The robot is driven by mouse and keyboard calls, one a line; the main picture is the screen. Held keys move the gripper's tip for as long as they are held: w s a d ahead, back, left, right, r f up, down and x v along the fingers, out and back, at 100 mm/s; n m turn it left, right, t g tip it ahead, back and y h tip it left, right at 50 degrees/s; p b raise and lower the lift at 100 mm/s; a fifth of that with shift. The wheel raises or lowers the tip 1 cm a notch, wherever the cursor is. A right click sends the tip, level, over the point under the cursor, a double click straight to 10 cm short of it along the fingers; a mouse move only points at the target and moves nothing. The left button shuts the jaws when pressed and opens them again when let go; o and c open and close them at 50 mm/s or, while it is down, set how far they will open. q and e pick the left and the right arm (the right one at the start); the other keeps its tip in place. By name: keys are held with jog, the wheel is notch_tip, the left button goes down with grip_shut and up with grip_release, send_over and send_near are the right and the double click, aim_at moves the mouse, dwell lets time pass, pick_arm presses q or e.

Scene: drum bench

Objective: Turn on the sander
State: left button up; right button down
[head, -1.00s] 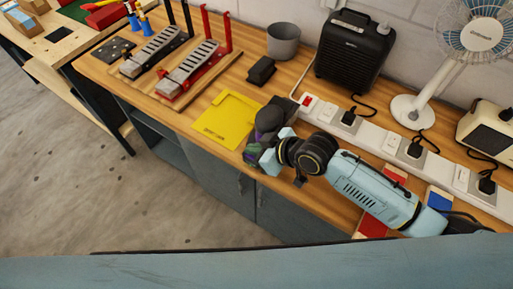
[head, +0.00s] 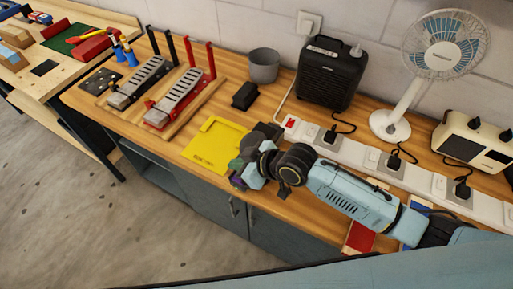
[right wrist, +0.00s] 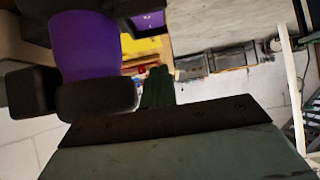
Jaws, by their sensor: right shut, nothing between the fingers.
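What looks like the sander is a dark, partly purple tool (head: 237,182) at the front edge of the wooden bench, right of the yellow tray. My right arm hides much of it. In the right wrist view its purple barrel (right wrist: 85,45) and black parts fill the upper left, close to the camera. My right gripper (head: 256,174) is beside the tool, shut and empty. Its narrow dark fingers also show in the right wrist view (right wrist: 158,88), right of the purple barrel. Whether they touch the tool I cannot tell. The tool's switch is not discernible. My left gripper is out of view.
A long white power strip (head: 345,153) with plugs runs along the bench (head: 160,130). The yellow tray (head: 215,145), a black box (head: 245,96), a grey pot (head: 263,65), a black heater (head: 330,75) and a fan (head: 390,125) stand nearby. Two clamp-like stands are at left.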

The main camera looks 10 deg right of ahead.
pick_arm(q)
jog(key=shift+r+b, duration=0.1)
jog(key=shift+b, duration=0.25)
pick_arm(e)
jog(key=s+d+r, duration=0.3)
jog(key=d+r, duration=0.2)
jog(key=r, duration=0.3)
jog(key=shift+s, duration=0.35)
jog(key=shift+r, duration=0.1)
